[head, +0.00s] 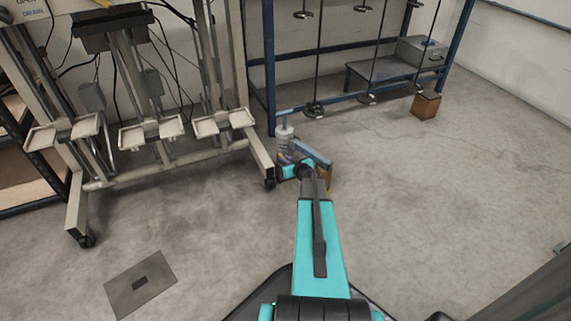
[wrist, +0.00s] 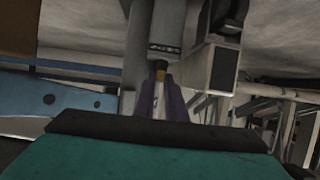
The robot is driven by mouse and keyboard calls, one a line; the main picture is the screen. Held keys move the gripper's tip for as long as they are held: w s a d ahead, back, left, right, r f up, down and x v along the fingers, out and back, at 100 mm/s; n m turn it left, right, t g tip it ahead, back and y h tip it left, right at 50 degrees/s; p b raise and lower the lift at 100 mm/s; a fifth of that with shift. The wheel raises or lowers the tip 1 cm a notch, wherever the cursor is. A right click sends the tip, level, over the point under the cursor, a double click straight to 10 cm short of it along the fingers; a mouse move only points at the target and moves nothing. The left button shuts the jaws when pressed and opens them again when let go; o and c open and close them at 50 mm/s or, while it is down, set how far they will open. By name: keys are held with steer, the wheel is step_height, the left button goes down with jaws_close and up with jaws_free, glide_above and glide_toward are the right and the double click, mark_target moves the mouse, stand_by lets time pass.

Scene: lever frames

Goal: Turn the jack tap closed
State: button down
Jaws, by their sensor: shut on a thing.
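The jack (head: 284,134) stands on the floor beside the foot of the blue rack, a pale upright cylinder with a blue bar (head: 312,153) at its side. In the wrist view its grey cylinder (wrist: 166,25) rises straight ahead, and a blue part with holes (wrist: 60,102) lies at the left. A small yellow piece (wrist: 160,73), seemingly the tap, shows between the purple fingertips of my gripper (wrist: 160,82). My gripper is shut on it. In the head view my gripper (head: 285,160) is at the jack, largely hidden by my arm, and the tap cannot be seen.
A pale wheeled frame (head: 180,155) with small trays stands close on the left. The blue rack (head: 268,70) with hanging weights is behind the jack. A brown box (head: 425,105) is at the right. The floor at right is open. A flat plate (head: 140,284) lies at lower left.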

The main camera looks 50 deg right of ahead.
steer(key=shift+a+m+h+b, duration=0.1)
steer(key=shift+m+h+b, duration=0.25)
steer(key=shift+b, duration=0.65)
steer(key=c, duration=1.8)
jaws_free()
steer(key=shift+s, duration=0.1)
steer(key=p+v, duration=0.2)
steer(key=v, duration=1.1)
steer(key=shift+s+a+r+p, duration=0.15)
steer(key=shift+s+r+p, duration=0.05)
steer(key=shift+r+p, duration=0.1)
